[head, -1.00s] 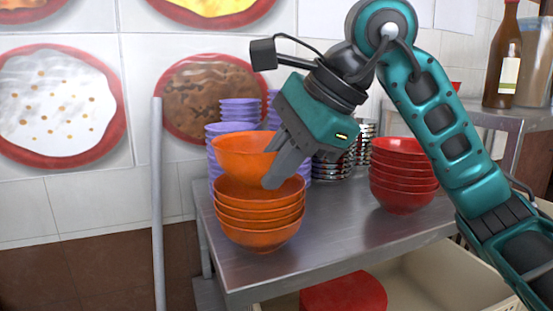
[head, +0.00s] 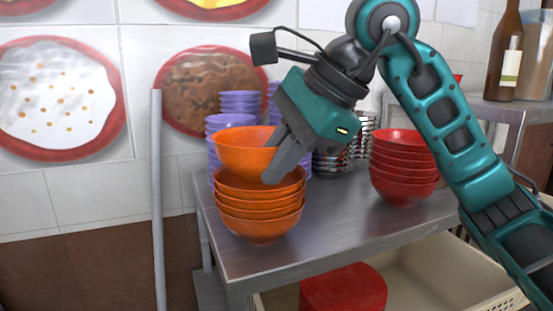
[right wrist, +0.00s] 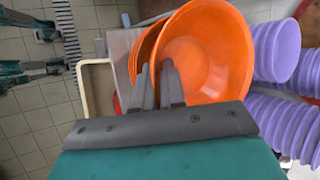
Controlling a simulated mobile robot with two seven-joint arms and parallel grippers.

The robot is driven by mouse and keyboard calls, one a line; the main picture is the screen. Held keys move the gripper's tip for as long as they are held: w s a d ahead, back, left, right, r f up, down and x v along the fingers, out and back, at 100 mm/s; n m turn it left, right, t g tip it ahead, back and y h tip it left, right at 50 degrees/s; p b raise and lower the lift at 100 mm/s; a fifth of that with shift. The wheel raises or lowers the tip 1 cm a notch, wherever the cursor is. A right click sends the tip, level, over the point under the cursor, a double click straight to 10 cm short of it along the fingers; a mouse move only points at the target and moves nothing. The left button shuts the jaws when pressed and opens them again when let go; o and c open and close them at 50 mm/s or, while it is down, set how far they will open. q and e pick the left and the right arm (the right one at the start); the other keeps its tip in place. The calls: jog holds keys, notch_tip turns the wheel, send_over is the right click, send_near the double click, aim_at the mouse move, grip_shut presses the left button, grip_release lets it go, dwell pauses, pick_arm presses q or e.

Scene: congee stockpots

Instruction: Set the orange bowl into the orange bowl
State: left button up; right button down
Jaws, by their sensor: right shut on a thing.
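One orange bowl (head: 243,154) is held by my right gripper (head: 272,172) just above a stack of orange bowls (head: 262,222) on the metal table. The held bowl looks slightly tilted, and its base is at or inside the mouth of the top stacked bowl; I cannot tell whether they touch. In the right wrist view the fingers (right wrist: 158,84) are shut on the rim of the held bowl (right wrist: 205,55), with the stack (right wrist: 143,50) behind it. The fingers hide part of the rim. My left gripper is not in view.
Purple bowls (head: 230,122) stand in stacks right behind the orange ones. Red bowls (head: 403,170) stand to the right, with metal bowls (head: 333,165) between. The metal table (head: 330,235) is bare in front. A crate (head: 440,275) and a red container (head: 343,290) sit below.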

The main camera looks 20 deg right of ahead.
jog(key=shift+f+b, duration=0.65)
jog(key=shift+f, duration=0.15)
dwell(0.6)
jog(key=c, duration=1.1)
grip_release()
jog(key=shift+c, duration=0.2)
jog(key=p+v, duration=0.1)
jog(key=v, duration=1.2)
